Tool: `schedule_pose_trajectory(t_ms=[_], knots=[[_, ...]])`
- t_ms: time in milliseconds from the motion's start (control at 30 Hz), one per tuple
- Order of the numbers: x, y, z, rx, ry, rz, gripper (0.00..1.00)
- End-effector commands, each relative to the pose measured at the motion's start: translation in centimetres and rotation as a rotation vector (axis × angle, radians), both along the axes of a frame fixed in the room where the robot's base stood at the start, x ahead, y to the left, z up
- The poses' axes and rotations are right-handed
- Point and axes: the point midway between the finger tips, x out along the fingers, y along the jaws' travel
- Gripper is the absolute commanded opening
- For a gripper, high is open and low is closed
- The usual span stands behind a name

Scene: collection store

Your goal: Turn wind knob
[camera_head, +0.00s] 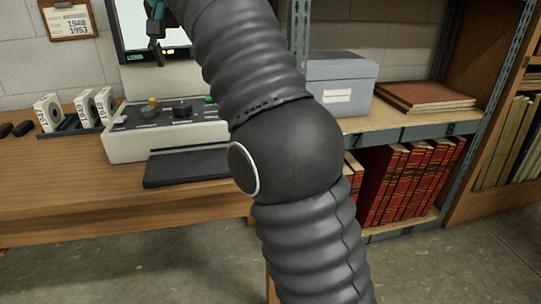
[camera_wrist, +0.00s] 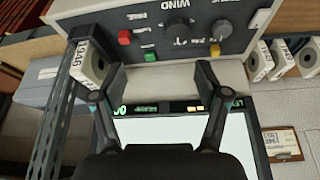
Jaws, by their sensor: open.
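The wind knob (camera_wrist: 178,31) is a large dark round knob beside the word WIND on the grey reader's panel (camera_wrist: 105,24) in the wrist view. In the head view a large dark knob (camera_head: 182,110), likely the same one, sits mid-panel on the reader (camera_head: 150,146). My gripper (camera_wrist: 160,68) is open and empty, its two fingers spread wide below the panel in the wrist view, apart from the knob. In the head view my gripper (camera_head: 154,45) shows small at the top, above the panel and in front of the screen; much of it is cut off.
A second knob (camera_wrist: 222,29), a red button (camera_wrist: 124,37) and a green button (camera_wrist: 150,57) flank the wind knob. A lit screen (camera_wrist: 180,131) stands behind the panel. Several labelled reel boxes (camera_head: 47,113) stand left of the reader; a grey box (camera_head: 342,82) is right.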

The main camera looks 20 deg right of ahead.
Motion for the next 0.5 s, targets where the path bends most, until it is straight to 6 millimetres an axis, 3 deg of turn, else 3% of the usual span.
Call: schedule_pose_trajectory(t_ms=[500], knots=[[-4.0, -5.1, -1.8, -0.005, -0.011, 0.050, 0.74]])
